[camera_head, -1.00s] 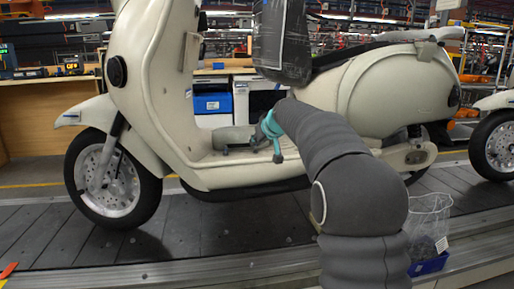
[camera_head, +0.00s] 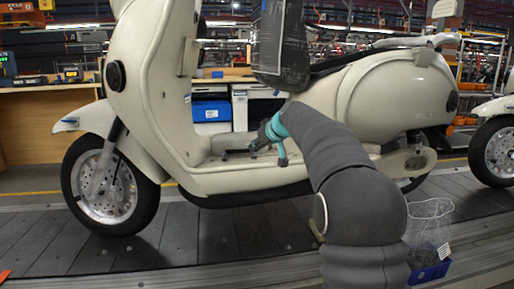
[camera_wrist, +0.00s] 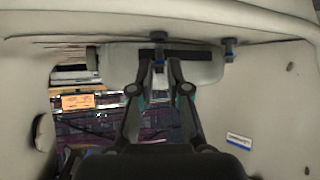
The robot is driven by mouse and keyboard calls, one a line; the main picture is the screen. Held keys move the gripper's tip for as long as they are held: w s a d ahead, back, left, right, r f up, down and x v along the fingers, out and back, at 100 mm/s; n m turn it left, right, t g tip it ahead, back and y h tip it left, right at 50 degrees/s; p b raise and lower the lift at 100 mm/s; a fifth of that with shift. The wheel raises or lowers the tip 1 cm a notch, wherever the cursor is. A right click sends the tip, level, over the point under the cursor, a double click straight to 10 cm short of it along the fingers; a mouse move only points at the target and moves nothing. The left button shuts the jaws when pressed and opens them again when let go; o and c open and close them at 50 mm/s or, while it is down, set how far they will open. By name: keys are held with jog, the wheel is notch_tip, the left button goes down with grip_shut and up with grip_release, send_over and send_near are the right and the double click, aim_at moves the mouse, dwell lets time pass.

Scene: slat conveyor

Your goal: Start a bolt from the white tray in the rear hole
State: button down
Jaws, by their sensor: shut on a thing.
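My gripper (camera_head: 258,145) is at the footboard of the cream scooter (camera_head: 225,182), by the grey block (camera_head: 232,141) there. In the wrist view my gripper (camera_wrist: 160,66) has its fingers drawn together at a pale grey part (camera_wrist: 200,66) with a dark slot. A small blue-grey bolt-like piece (camera_wrist: 158,37) stands at the fingertips, and the fingers appear shut on it. A similar blue-grey piece (camera_wrist: 229,48) sits to its right, apart from the gripper. The rear hole cannot be made out, and no white tray can be identified.
The scooter stands on the dark slat conveyor (camera_head: 190,245). A dark wrapped seat-like block (camera_head: 280,45) hangs above the footboard close to my arm. A blue bin with a mesh bag (camera_head: 430,270) is at lower right. Cream body panels (camera_wrist: 275,105) surround the gripper.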

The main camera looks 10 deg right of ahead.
jog(key=shift+f+b, duration=0.65)
dwell(0.5)
jog(key=shift+a+r+m+h+p, duration=0.15)
jog(key=shift+m+h+p, duration=0.15)
jog(key=shift+p, duration=0.1)
jog(key=shift+s+m+h+p, duration=0.1)
jog(key=shift+m+h+p, duration=0.45)
jog(key=shift+m+h, duration=0.05)
jog(key=shift+a+f+m+t+h+p, duration=0.1)
jog(key=shift+f+m+t+h+p, duration=0.2)
jog(key=shift+m+h+p, duration=0.45)
jog(key=shift+a+m+h+p, duration=0.2)
jog(key=shift+m+h+p, duration=0.55)
jog(key=shift+p, duration=1.65)
